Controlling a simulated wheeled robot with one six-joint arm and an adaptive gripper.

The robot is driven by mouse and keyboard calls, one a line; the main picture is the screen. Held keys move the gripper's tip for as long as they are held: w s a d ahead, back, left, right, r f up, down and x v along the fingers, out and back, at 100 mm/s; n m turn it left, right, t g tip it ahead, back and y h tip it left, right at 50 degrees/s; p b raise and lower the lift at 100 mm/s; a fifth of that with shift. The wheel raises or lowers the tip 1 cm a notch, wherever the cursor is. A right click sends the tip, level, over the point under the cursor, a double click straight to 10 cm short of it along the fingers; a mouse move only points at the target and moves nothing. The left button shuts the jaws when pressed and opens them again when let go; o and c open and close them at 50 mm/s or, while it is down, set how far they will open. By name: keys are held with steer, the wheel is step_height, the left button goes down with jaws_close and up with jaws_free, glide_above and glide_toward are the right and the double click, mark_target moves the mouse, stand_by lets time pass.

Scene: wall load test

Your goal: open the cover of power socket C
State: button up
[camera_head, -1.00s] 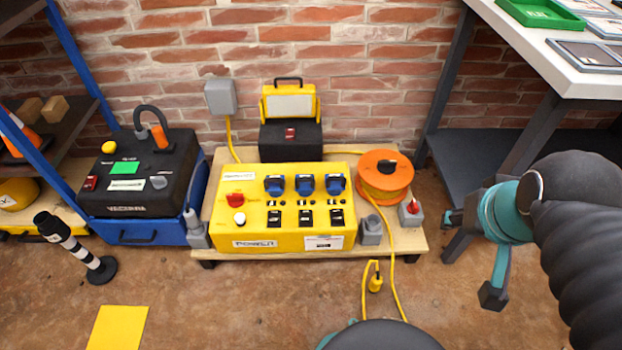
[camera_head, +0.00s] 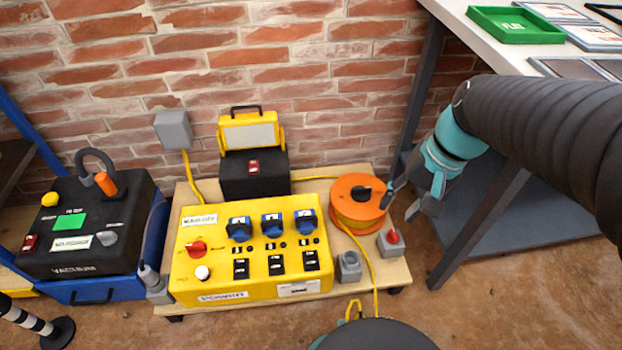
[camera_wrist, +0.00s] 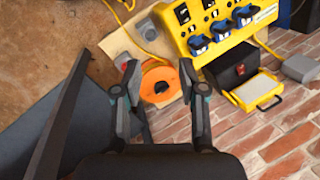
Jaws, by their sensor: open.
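The yellow power box (camera_head: 185,265) stands on a low wooden platform. Three blue socket covers sit in a row on its top face: left (camera_head: 238,229), middle (camera_head: 272,224) and right (camera_head: 306,221). All three look shut, and their lettering is too small to read. They also show in the wrist view, with the right-hand cover of the head view (camera_wrist: 198,45) nearest my gripper. My gripper (camera_head: 403,203) is open and empty, right of the box and beside the orange reel. In the wrist view my gripper's fingers (camera_wrist: 160,78) are spread, with the reel seen between them.
The orange cable reel (camera_head: 357,203) lies between my gripper and the box. A grey block with a red knob (camera_head: 392,243) and a grey socket block (camera_head: 348,267) stand nearby. A black case with a yellow lamp (camera_head: 254,175) stands behind. The table leg (camera_head: 480,225) is at right.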

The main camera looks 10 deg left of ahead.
steer(key=w+a+f+m+g+y, duration=0.45)
steer(key=w+f+y, duration=0.25)
steer(key=w+f, duration=0.4)
steer(key=m+y+b, duration=0.2)
steer(key=m+y, duration=0.4)
steer(key=y, duration=0.1)
glide_toward(311, 217)
steer(key=x, duration=1.1)
steer(key=shift+a+f+p, duration=0.35)
steer(key=shift+w, duration=0.1)
jaws_close()
